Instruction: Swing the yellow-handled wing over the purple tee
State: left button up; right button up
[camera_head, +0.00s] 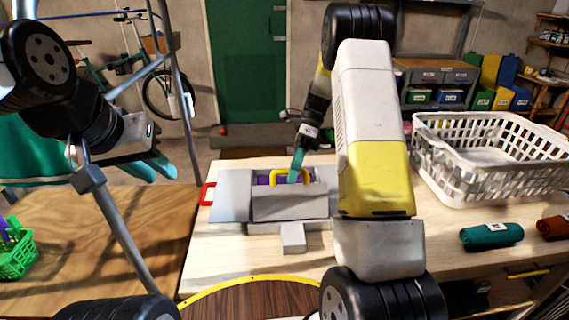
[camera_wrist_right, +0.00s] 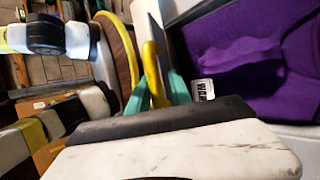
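The yellow handle (camera_head: 275,174) sits at the top of a grey wing (camera_head: 290,205) that stands raised off the folding board (camera_head: 230,197). The purple tee (camera_head: 263,180) shows only as a small patch behind this wing. In the right wrist view the tee (camera_wrist_right: 235,50) lies spread on the board, right of the yellow handle (camera_wrist_right: 154,72). My right gripper (camera_head: 297,168) has its teal fingers around the handle; the wrist view shows one finger on each side (camera_wrist_right: 158,92). My left gripper (camera_head: 152,168) is open and empty, left of the board.
A red handle (camera_head: 207,194) is on the board's left side. A white basket (camera_head: 480,180) stands at the table's right back. Teal (camera_head: 491,236) and rust (camera_head: 555,227) rolls lie at front right. A green basket (camera_head: 17,250) is at far left.

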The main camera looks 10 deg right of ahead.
jog(key=v, duration=0.8)
jog(key=shift+s+a, duration=0.1)
jog(key=shift+s, duration=0.05)
